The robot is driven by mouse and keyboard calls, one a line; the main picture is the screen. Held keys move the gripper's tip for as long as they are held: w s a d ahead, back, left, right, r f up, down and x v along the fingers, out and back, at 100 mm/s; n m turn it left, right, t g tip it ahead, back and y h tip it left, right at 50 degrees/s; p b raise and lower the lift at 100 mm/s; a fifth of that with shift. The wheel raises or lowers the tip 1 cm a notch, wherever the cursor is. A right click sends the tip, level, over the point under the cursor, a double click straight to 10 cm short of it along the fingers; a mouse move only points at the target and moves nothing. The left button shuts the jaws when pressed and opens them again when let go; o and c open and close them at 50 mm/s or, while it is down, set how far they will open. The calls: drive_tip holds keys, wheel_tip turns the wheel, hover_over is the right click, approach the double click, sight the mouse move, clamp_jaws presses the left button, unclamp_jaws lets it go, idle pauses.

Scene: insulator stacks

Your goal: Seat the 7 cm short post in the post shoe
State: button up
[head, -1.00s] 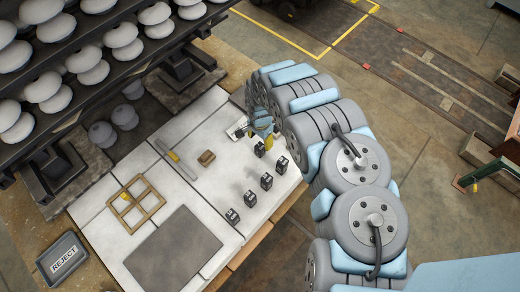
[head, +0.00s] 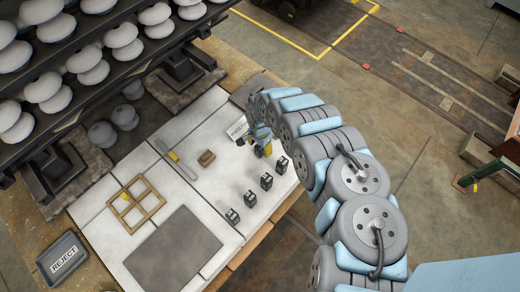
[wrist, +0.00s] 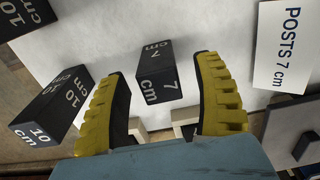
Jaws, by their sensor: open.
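The 7 cm post (wrist: 158,75) is a black block with white "7 cm" lettering, standing on the pale bench top in the wrist view. My gripper (wrist: 162,70) is open, with one yellow finger on each side of the post and gaps showing between them. In the head view my gripper (head: 264,150) is low at the bench's right side and hides this post. I cannot clearly identify the post shoe; a small brown block (head: 206,158) lies mid-bench, its form too small to tell.
Black posts marked 10 cm (wrist: 42,115) stand left of my gripper. A "POSTS 7 cm" card (wrist: 286,48) is at right. The bench also holds a wooden frame (head: 151,222), a ruler-like strip (head: 175,159) and a grey mat (head: 195,225). A REJECT tray (head: 63,258) sits at lower left.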

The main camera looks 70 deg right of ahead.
sight(260, 147)
clamp_jaws()
idle(0.4)
drive_tip(key=shift+s+r, duration=0.1)
drive_tip(key=shift+r, duration=1.6)
drive_tip(key=s+a+r+p, duration=0.9)
drive_tip(key=p, duration=0.6)
drive_tip(key=shift+s+a+r, duration=0.3)
drive_tip(key=shift+s+r, duration=0.05)
